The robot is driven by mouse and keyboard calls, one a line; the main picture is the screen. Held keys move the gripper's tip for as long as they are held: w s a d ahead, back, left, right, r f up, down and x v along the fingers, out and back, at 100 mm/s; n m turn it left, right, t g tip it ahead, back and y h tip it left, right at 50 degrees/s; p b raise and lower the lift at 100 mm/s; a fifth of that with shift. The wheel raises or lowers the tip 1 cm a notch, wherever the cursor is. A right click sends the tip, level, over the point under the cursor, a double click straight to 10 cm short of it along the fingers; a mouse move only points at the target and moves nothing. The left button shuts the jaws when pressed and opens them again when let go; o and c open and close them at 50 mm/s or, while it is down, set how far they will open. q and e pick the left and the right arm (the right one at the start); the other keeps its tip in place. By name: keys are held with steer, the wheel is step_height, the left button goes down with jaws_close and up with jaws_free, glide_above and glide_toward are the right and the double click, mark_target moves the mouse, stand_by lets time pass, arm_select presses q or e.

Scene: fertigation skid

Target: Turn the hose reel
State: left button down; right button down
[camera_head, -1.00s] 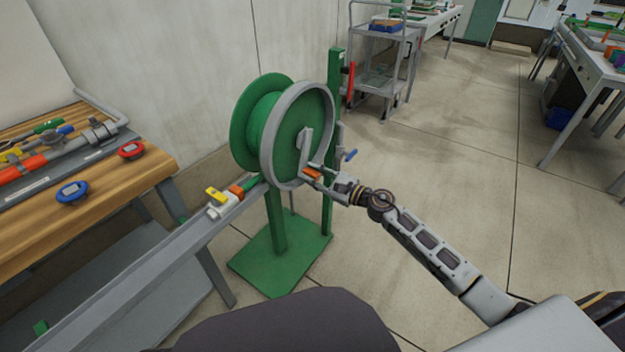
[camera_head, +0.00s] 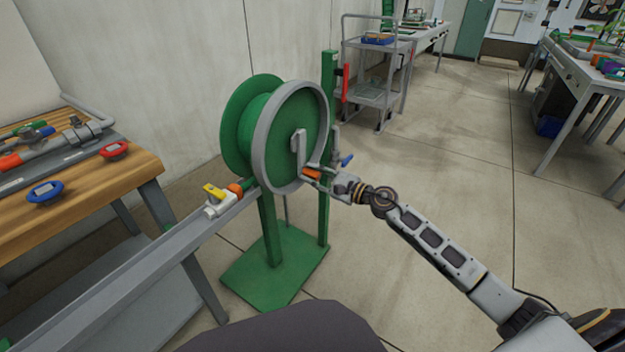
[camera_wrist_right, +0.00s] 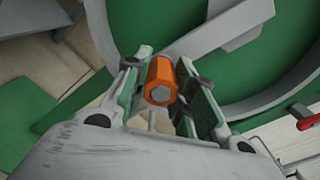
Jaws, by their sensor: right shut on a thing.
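The hose reel (camera_head: 288,130) is a green drum with a grey rim on a green stand, left of centre in the head view. Its grey crank arm (camera_head: 299,146) runs down from the hub to an orange handle (camera_head: 312,173). My right gripper (camera_head: 318,174) is at the reel's lower right side, shut on the orange handle. In the right wrist view the orange handle (camera_wrist_right: 161,82) lies between the two fingers, with the green reel face (camera_wrist_right: 190,25) behind it. My left gripper is not in view.
A workbench (camera_head: 80,208) with a red handwheel (camera_head: 114,150) and a blue handwheel (camera_head: 45,192) stands at left. A grey rail with a yellow-handled valve (camera_head: 215,194) reaches toward the reel. A grey cart (camera_head: 378,95) stands behind.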

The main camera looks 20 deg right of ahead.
steer(key=shift+w+d+r, duration=0.15)
steer(key=shift+d, duration=0.1)
steer(key=c, duration=1.2)
jaws_free()
steer(key=shift+a, duration=0.1)
steer(key=shift+s+d, duration=0.35)
steer(key=shift+s, duration=0.2)
steer(key=shift+v, duration=5.35)
